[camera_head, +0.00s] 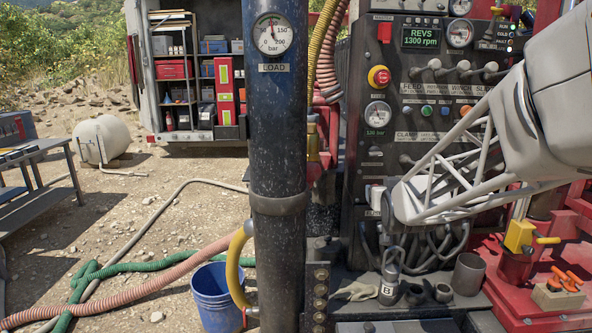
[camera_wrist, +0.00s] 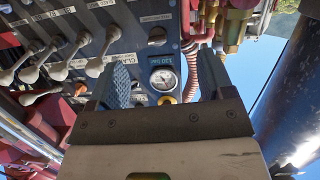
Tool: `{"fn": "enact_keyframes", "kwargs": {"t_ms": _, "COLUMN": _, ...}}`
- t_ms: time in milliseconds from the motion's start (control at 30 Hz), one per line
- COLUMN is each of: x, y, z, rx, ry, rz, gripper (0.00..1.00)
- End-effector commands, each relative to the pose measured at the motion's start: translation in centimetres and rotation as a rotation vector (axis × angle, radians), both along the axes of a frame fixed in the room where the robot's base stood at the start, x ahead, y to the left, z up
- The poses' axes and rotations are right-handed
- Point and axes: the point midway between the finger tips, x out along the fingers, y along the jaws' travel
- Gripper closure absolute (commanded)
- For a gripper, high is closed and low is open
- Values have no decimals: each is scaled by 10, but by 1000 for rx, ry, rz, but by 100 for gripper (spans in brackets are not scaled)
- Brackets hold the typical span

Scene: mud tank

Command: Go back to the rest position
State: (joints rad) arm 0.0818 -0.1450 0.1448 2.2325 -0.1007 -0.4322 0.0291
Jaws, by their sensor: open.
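My gripper (camera_wrist: 162,78) is open in the wrist view. Its two dark fingers stand apart with nothing held between them. A round pressure gauge (camera_wrist: 163,80) shows in the gap between the fingers, with levers (camera_wrist: 45,60) to the left. In the head view my arm reaches in from the right, across the lower right of the dark control panel (camera_head: 420,92). Its lattice section ends near the panel's lower left. I cannot make out the fingers clearly there. The same gauge (camera_head: 377,113) shows above the arm's end.
A thick dark column (camera_head: 278,150) with a load gauge (camera_head: 272,34) stands left of the panel. A blue bucket (camera_head: 210,300) and hoses lie left of it. Below the arm are a grey fitting marked B (camera_head: 389,285), gloves (camera_head: 355,291) and a yellow valve (camera_head: 519,236).

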Motion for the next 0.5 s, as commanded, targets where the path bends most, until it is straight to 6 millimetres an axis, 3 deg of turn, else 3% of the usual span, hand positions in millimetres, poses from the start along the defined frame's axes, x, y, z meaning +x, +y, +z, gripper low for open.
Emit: {"fn": "enact_keyframes", "kwargs": {"t_ms": 500, "x": -148, "y": 20, "z": -26, "rx": 29, "ry": 455, "rz": -25, "gripper": 26}}
